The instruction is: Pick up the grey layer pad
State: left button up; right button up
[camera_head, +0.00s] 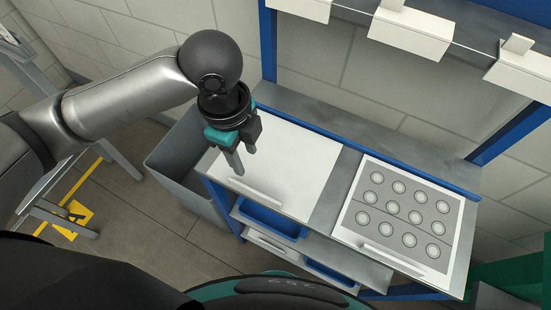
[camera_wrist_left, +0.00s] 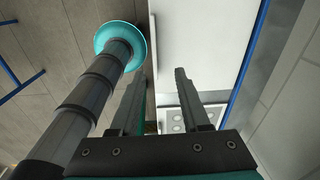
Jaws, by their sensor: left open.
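A grey square panel with several round pale marks (camera_head: 398,207) lies on a white board (camera_head: 352,220) at the right of the bench. It is the only clearly grey flat piece here; I cannot tell for sure that it is the layer pad. Part of it shows between my fingers in the wrist view (camera_wrist_left: 178,121). My left gripper (camera_head: 242,160) is open and empty, above the left edge of a plain white board (camera_head: 290,165). Its two fingers (camera_wrist_left: 158,80) are apart in the wrist view, with nothing between them. My right gripper does not show.
The bench has a blue frame (camera_head: 268,45) and a shelf above with white holders (camera_head: 410,30). A grey bin (camera_head: 183,170) stands at its left. Blue trays (camera_head: 270,220) sit below the top. A grey strip separates the two boards.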

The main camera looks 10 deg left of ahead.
aim_at(243, 185)
pick_arm(q)
jog(key=shift+m+y, duration=0.3)
jog(key=shift+y, duration=0.1)
jog(key=f, duration=0.5)
jog(key=a+f+b, duration=0.1)
jog(key=f, duration=0.3)
jog(key=f+b, duration=0.1)
jog(key=f, duration=0.4)
jog(key=shift+a+f, duration=0.35)
jog(key=shift+a, duration=0.05)
grip_shut()
jog(key=shift+r, duration=0.1)
